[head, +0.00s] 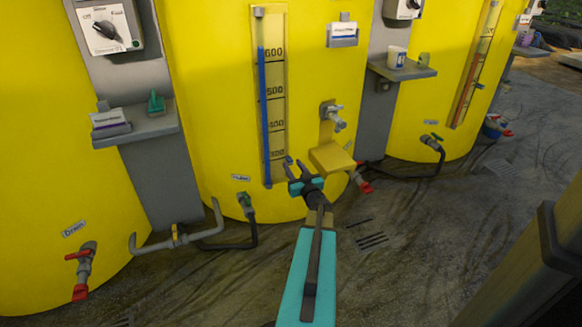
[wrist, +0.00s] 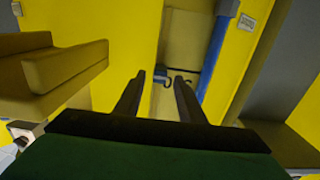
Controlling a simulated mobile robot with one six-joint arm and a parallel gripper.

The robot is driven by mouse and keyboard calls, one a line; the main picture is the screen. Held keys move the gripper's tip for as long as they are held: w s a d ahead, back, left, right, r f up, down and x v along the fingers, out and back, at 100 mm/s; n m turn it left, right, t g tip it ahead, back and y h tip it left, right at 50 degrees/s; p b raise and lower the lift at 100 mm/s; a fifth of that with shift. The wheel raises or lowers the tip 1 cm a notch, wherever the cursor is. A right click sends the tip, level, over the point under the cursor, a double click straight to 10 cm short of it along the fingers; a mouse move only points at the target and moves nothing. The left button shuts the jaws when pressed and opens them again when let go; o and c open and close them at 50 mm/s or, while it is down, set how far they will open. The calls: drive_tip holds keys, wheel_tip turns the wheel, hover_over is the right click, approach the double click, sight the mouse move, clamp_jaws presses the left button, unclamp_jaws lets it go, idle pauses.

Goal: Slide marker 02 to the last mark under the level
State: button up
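The level gauge (head: 278,85) is a pale scale board on the middle yellow tank, with a blue tube (head: 264,110) along its left side and marks from 600 down to 300. A small blue piece (head: 288,160) sits at the board's lower right edge; it seems to be the marker, but no number is readable. In the wrist view a small blue piece with a dark hook (wrist: 161,77) shows beyond my fingertips, against the board. My gripper (head: 297,172) is open and empty, close to the lower end of the gauge.
A yellow ledge (head: 332,157) juts out just right of my gripper, below a tap (head: 333,116). It also fills the left of the wrist view (wrist: 60,75). Pipes and a green valve (head: 246,200) lie below the gauge. Another gauge (head: 474,70) is on the right tank.

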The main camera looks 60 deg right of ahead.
drive_tip(key=shift+x, duration=1.2)
drive_tip(key=shift+c, duration=0.2)
clamp_jaws()
